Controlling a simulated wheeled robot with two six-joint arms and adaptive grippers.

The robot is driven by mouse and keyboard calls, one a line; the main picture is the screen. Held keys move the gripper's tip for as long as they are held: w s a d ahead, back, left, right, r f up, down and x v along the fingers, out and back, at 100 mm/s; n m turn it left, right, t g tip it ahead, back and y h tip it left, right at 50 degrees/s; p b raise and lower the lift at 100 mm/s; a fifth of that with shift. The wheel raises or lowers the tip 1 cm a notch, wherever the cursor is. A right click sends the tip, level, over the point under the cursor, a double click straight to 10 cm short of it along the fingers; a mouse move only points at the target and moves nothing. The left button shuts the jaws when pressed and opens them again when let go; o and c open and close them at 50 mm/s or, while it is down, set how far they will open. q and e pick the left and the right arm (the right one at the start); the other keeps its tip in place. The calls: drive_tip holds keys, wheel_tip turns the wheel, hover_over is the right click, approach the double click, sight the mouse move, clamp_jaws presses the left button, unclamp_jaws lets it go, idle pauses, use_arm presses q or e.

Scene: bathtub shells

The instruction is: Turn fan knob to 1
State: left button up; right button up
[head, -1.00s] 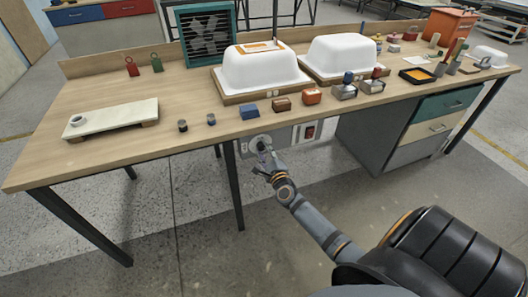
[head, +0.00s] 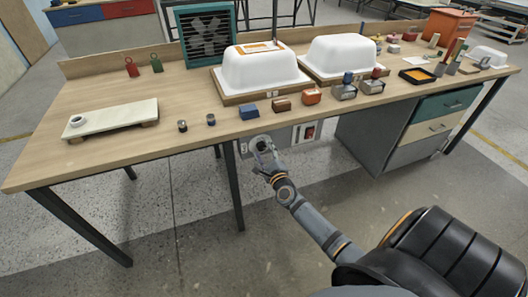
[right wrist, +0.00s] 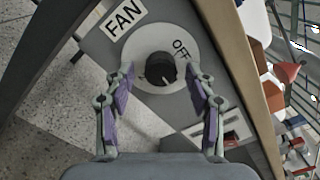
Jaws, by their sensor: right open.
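The fan knob (right wrist: 160,70) is a black round knob on a pale dial plate (right wrist: 150,35) with "OFF" printed on it, in the right wrist view. A white label (right wrist: 124,18) reading "FAN" is beside it. A pale mark on the knob shows at its lower side; I cannot tell which setting it points to. My right gripper (right wrist: 163,84) is open, its two fingers on either side of the knob and apart from it. In the head view the right gripper (head: 262,148) is at the panel under the table's front edge and hides most of the knob. My left gripper is not in view.
A teal fan (head: 207,35) stands at the back of the wooden table (head: 110,93). A red switch (head: 310,131) is on the same panel, right of my gripper. A table leg (head: 233,185) is close on the left. White tub shells (head: 262,68) stand above.

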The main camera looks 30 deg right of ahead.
drive_tip(key=v, duration=1.2)
drive_tip(key=shift+f, duration=0.15)
drive_tip(key=s+a+f+n+g+y, duration=0.1)
drive_tip(key=s+f+n+g, duration=0.2)
drive_tip(key=s+f+n, duration=0.65)
drive_tip(key=s+a+f+n+g+y, duration=0.2)
drive_tip(key=f+n+g, duration=0.2)
drive_tip(key=f, duration=1)
drive_tip(key=s+a+f+n+g+y, duration=0.1)
drive_tip(key=s+f+n+g, duration=0.35)
drive_tip(key=f, duration=0.75)
drive_tip(key=s+a+f+n+g, duration=0.1)
drive_tip(key=s+f+n+g, duration=0.1)
drive_tip(key=s+f+n, duration=0.45)
drive_tip(key=s+a+f+n+g, duration=0.1)
drive_tip(key=s+f+n+g, duration=0.25)
drive_tip(key=s, duration=0.65)
use_arm(q)
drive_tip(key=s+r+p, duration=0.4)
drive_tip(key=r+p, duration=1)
drive_tip(key=p, duration=0.1)
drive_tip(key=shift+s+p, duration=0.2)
drive_tip(key=shift+p, duration=0.15)
use_arm(e)
drive_tip(key=s+r, duration=0.2)
drive_tip(key=r, duration=0.5)
drive_tip(key=s+r, duration=0.3)
drive_tip(key=r, duration=0.4)
drive_tip(key=shift+r+n+t, duration=0.35)
drive_tip(key=shift+n+t, duration=0.05)
